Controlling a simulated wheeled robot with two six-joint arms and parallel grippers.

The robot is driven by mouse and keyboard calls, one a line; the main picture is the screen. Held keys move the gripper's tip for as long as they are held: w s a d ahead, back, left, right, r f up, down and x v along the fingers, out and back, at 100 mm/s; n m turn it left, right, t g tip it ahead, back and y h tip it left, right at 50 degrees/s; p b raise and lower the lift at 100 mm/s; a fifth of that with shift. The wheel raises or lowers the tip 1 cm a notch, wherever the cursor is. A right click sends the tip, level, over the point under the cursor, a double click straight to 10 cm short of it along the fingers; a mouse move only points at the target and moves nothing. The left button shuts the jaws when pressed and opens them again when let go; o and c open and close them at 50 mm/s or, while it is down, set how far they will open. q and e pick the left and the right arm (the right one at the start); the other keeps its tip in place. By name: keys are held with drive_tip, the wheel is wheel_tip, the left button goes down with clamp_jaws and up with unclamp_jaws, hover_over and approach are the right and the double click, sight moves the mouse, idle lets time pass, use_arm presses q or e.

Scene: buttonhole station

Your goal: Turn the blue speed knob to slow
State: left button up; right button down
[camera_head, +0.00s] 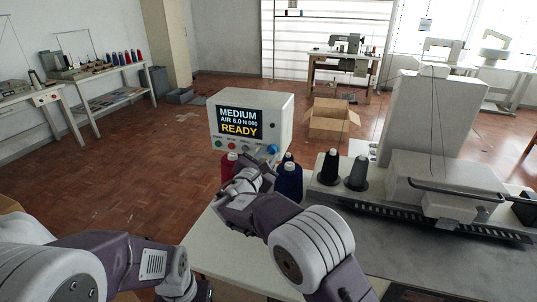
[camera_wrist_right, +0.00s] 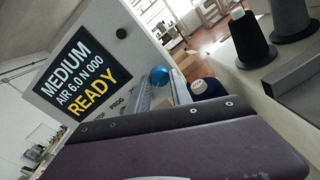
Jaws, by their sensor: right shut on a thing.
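The control box (camera_head: 283,110) stands on the table, and its screen (camera_head: 239,122) reads MEDIUM, AIR 6.0 N 000, READY. The same screen fills the left of the right wrist view (camera_wrist_right: 82,78). The blue speed knob (camera_head: 272,149) is at the lower right of the box's front; it also shows in the wrist view (camera_wrist_right: 159,76). My right gripper (camera_head: 267,163) reaches up to the knob from below. In the wrist view its fingers (camera_wrist_right: 160,88) are shut on the knob, whose round top shows beyond the tips. My left arm shows at the lower left, its gripper out of view.
A red thread cone (camera_head: 228,168) and a dark blue cone (camera_head: 289,182) stand close on either side of my right gripper. Two black cones (camera_head: 357,172) stand farther right beside the white sewing machine (camera_head: 440,185). A cardboard box (camera_head: 330,120) lies on the floor behind.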

drive_tip(key=c, duration=1.1)
unclamp_jaws()
drive_tip(key=shift+c, duration=0.2)
drive_tip(key=v, duration=0.9)
